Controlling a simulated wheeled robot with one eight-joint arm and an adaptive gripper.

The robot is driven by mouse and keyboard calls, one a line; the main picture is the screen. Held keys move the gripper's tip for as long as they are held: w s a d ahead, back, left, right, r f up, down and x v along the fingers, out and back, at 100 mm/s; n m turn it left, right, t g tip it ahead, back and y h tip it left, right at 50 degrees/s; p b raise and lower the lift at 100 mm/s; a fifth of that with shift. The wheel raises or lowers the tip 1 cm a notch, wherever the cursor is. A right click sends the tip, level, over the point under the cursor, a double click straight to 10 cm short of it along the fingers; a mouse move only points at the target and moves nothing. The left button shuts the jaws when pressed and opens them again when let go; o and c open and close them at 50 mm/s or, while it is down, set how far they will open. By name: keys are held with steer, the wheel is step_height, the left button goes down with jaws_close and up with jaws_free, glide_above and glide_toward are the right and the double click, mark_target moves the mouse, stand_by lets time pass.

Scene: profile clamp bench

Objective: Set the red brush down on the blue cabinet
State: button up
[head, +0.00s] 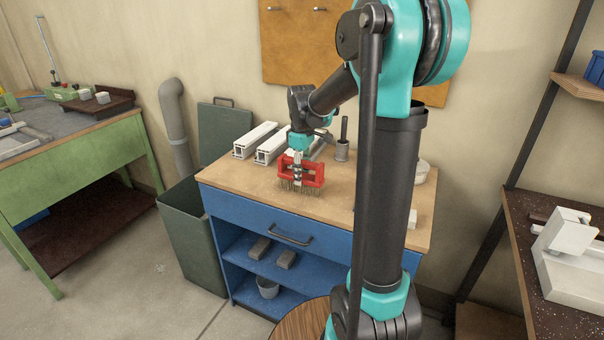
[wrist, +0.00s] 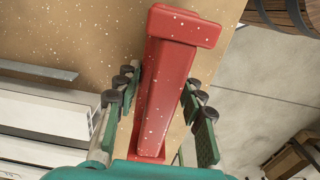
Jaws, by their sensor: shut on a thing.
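The red brush (head: 301,173) has a red block handle and pale bristles pointing down. My gripper (head: 297,178) is shut on it from above. In the wrist view the brush (wrist: 165,95) lies between the two fingers of my gripper (wrist: 163,100), with the wooden top below it. The blue cabinet (head: 262,214) has a wooden top, a drawer with a dark handle and open shelves. The brush is over the front part of this top, near its front edge. The bristle tips appear at or very close to the surface; I cannot tell whether they touch.
White profiles (head: 255,140) lie at the back left of the cabinet top. A grey cup (head: 342,150) with a dark stick stands behind the brush. A green bin (head: 190,225) stands left of the cabinet. The top's front left is clear.

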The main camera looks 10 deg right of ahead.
steer(key=o, duration=1.2)
steer(key=shift+f, duration=0.1)
steer(key=shift+c, duration=0.2)
step_height(320, 180, up, 12)
steer(key=shift+r, duration=0.15)
